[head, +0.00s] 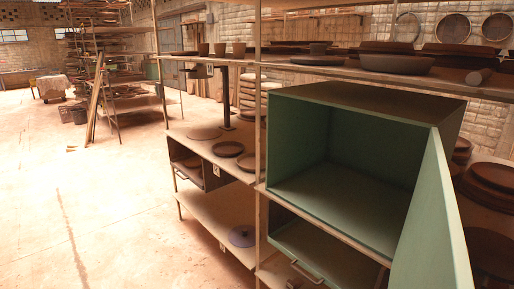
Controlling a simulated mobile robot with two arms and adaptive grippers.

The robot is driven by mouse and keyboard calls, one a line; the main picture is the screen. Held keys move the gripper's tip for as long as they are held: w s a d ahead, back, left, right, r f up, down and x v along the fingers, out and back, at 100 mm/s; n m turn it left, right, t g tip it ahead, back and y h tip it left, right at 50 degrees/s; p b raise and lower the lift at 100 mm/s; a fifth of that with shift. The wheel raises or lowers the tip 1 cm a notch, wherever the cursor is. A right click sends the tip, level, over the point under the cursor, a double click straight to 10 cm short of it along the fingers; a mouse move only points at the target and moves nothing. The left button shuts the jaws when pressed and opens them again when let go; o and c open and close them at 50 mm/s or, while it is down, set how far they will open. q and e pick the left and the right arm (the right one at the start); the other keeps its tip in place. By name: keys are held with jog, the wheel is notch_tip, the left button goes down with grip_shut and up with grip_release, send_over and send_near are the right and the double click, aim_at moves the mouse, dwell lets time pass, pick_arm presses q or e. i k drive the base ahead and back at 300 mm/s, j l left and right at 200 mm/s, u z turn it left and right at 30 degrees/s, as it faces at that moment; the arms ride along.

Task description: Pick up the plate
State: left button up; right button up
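Several plate-like dishes are in the head view, and I cannot tell which one is the plate. A dark round plate (228,149) lies on the middle shelf of the rack, with another dark round dish (248,161) close to its right. A flat brownish disc (205,134) lies further back on that shelf. A purplish round piece with a raised middle (242,236) sits on the lower shelf. A wide shallow dish (396,64) and a darker dish (318,60) stand on the top shelf. Neither gripper is in view.
A green box cabinet (340,172) stands on the shelf at the right, empty, its door (437,235) swung open. A drawer-like box with a handle (325,262) sits below it. More brown dishes (492,180) are behind the door. The floor (90,210) at left is clear.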

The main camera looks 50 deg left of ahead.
aim_at(230, 149)
jog(key=j+z, duration=0.35)
jog(key=j, duration=0.4)
jog(key=j+z, duration=0.35)
jog(key=j, duration=0.4)
jog(key=k+j+z, duration=0.15)
jog(key=j+z, duration=0.2)
jog(key=j, duration=1)
jog(key=i+j, duration=0.15)
jog(key=j, duration=0.5)
jog(key=u, duration=0.05)
